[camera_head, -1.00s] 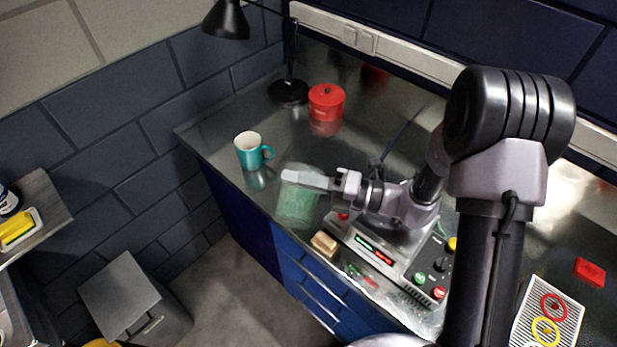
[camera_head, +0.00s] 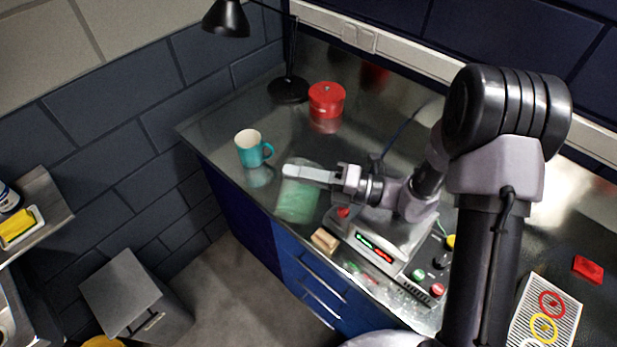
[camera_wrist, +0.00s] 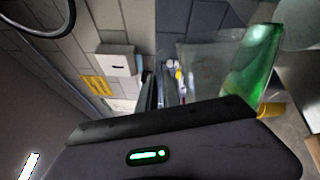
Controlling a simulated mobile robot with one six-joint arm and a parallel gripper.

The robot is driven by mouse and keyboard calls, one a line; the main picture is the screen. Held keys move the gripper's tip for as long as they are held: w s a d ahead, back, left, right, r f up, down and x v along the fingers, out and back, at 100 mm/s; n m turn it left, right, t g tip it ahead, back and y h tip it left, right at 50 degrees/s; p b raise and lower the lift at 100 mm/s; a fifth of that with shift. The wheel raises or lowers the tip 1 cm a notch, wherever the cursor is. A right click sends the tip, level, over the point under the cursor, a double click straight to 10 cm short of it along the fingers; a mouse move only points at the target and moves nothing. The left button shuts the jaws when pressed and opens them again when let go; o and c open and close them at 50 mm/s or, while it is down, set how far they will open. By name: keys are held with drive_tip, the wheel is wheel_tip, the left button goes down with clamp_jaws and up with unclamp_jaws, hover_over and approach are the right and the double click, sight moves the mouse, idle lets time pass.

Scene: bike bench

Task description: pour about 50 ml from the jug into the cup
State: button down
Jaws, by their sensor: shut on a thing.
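The jug (camera_head: 298,205) is clear with green liquid in it, near the bench's front edge. My gripper (camera_head: 308,175) is shut on it; the fingers cover its upper part in the head view. In the wrist view the jug (camera_wrist: 208,66) shows as clear walls with green liquid towards the right, beside a finger of my gripper (camera_wrist: 158,90). The cup (camera_head: 249,154) is a teal mug with a pale inside, upright on the bench left of and behind the jug, handle to the right. Jug and cup are apart. I cannot tell whether the jug touches the bench.
A red lidded pot (camera_head: 327,100) and a black lamp (camera_head: 288,90) stand behind the cup. A tan block (camera_head: 324,241) and a grey device with lit displays (camera_head: 385,250) lie right of the jug. Bare bench (camera_head: 215,130) lies left of the cup.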

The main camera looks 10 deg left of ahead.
sight(291, 208)
drive_tip(key=shift+w+r+m+p, duration=0.25)
drive_tip(key=shift+w+m+p, duration=0.05)
drive_tip(key=shift+w+p, duration=0.3)
idle(0.9)
